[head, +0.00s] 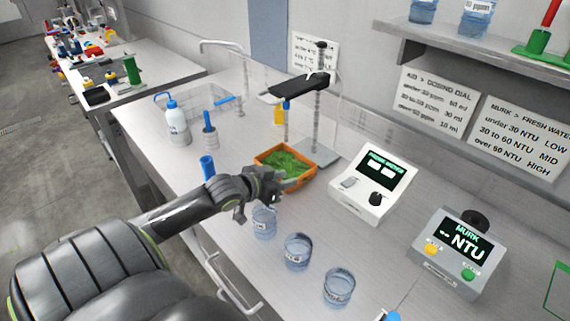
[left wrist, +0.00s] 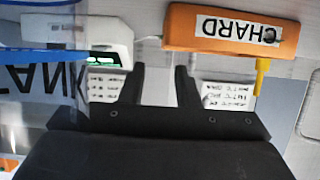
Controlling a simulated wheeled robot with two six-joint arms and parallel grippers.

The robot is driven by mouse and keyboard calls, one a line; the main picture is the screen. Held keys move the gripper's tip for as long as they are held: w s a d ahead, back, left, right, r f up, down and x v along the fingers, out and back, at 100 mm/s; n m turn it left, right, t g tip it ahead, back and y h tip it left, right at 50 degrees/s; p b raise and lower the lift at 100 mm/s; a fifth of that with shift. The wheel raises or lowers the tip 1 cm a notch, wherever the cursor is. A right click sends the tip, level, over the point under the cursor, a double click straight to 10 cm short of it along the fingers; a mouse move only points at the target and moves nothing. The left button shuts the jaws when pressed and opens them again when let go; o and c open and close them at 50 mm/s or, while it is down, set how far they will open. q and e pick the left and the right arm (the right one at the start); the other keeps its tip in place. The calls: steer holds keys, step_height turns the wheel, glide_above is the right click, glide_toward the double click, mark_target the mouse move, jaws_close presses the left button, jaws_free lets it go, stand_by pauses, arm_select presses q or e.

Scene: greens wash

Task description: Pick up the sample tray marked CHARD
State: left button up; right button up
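The orange sample tray (head: 298,180) holds chopped greens and sits on the counter at the middle of the head view. In the left wrist view, which looks upside down, the tray (left wrist: 180,28) shows its white CHARD label at the upper right. My left gripper (head: 266,190) is at the tray's near left side in the head view. In the left wrist view the two fingers (left wrist: 157,80) stand apart with nothing between them, and the tray lies past the tips and to the right. Whether any finger touches the tray cannot be told. My right gripper is not in view.
Several clear beakers, one here (head: 298,252), stand close on the near side. A white device (head: 368,190) and a grey NTU meter (head: 458,255) stand to the right. A white bottle (head: 177,125) stands to the left.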

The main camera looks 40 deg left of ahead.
mark_target(303, 175)
arm_select(q)
steer(key=shift+a+x, duration=0.15)
steer(key=shift+x, duration=1.55)
steer(key=shift+a+x, duration=0.15)
steer(key=shift+x, duration=1.55)
steer(key=shift+s+f, duration=0.1)
steer(key=shift+f, duration=0.1)
steer(key=shift+c, duration=0.4)
jaws_close()
